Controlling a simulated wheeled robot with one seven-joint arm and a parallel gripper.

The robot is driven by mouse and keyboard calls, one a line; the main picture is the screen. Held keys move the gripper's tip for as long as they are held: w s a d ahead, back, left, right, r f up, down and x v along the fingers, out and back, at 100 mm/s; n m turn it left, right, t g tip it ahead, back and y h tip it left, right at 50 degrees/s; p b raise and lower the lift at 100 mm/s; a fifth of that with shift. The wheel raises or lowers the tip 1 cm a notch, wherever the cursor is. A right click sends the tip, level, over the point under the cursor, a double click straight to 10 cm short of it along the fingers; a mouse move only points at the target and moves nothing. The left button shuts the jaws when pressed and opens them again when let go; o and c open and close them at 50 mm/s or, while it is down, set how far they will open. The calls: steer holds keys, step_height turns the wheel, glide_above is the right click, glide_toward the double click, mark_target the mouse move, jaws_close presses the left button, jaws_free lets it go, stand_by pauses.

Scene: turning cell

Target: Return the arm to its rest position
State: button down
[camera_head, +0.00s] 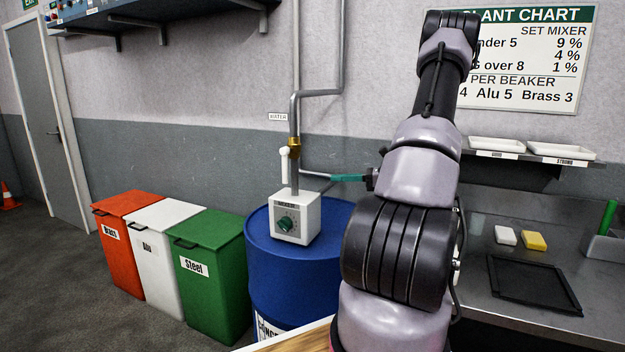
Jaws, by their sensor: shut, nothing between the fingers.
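My arm (420,160) rises from the bottom centre-right of the head view. It stands nearly upright, leaning slightly right, with grey links and black ribbed joints. Its upper end reaches the top of the picture in front of the plant chart. My gripper does not show; the end of the arm is hidden or out of the picture, so its fingers cannot be seen.
A blue drum (262,270) carrying a white mixer box (308,225) stands left of my arm, below a wall pipe (295,90). Red, white and green bins (225,280) stand farther left. A metal counter (480,265) and shelf trays (560,151) are at right.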

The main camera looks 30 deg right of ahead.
steer(key=s+a+r+n+g+h, duration=0.2)
steer(key=s+a+r+n+g, duration=0.3)
steer(key=a, duration=0.4)
steer(key=s+a+r+n+g+h, duration=0.2)
steer(key=s+a+r+n+g, duration=0.15)
steer(key=a+r+n, duration=0.45)
steer(key=s+a+r+n+t+h, duration=0.2)
steer(key=s+a+r+n+h, duration=0.1)
steer(key=s, duration=0.4)
steer(key=s+a+r+n+t+h, duration=0.3)
steer(key=s+r+n, duration=0.2)
steer(key=s+n, duration=0.1)
steer(key=shift+s+a+h, duration=0.35)
steer(key=shift+s+h, duration=0.05)
steer(key=shift+s, duration=0.15)
steer(key=shift+a, duration=0.15)
